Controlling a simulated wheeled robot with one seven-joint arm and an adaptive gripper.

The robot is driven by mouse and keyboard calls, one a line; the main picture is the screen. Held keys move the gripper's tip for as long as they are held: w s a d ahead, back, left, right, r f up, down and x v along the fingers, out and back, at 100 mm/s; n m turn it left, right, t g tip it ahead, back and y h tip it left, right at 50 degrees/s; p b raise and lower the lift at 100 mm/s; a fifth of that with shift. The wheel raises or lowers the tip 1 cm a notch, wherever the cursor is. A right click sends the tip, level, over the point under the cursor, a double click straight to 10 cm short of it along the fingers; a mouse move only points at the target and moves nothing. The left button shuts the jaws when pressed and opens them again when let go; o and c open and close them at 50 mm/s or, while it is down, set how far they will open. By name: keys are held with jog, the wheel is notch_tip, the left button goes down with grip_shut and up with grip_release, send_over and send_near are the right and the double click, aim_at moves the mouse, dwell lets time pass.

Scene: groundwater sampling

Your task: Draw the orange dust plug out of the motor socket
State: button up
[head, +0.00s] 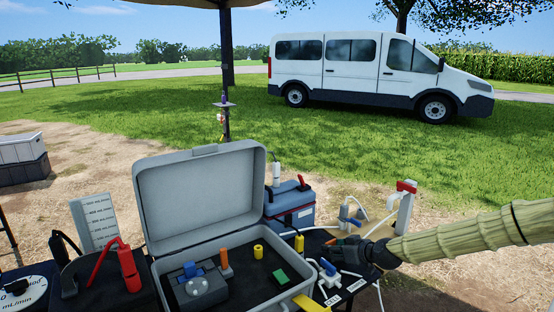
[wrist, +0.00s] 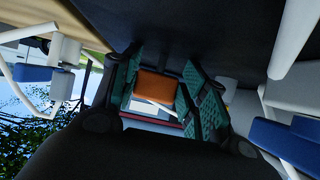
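The orange dust plug (wrist: 157,85) is between the two green finger pads in the wrist view, with a pad against each side. My gripper (wrist: 156,88) appears shut on it. In the head view my gripper (head: 336,244) reaches in from the right above the dark table, and only a small speck of orange shows at its tip. The motor socket cannot be made out; a dark surface lies beyond the plug in the wrist view. I cannot tell whether the plug is seated or free.
An open grey case (head: 200,200) stands left of my gripper, with a yellow cylinder (head: 258,252) inside. A blue-and-red box (head: 290,205) stands behind. White cables and blue connectors (head: 328,267) lie close below my gripper. A post with a red top (head: 405,205) stands behind it.

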jog(key=shift+r+p, duration=1.35)
jog(key=shift+r, duration=1.15)
jog(key=shift+c, duration=0.4)
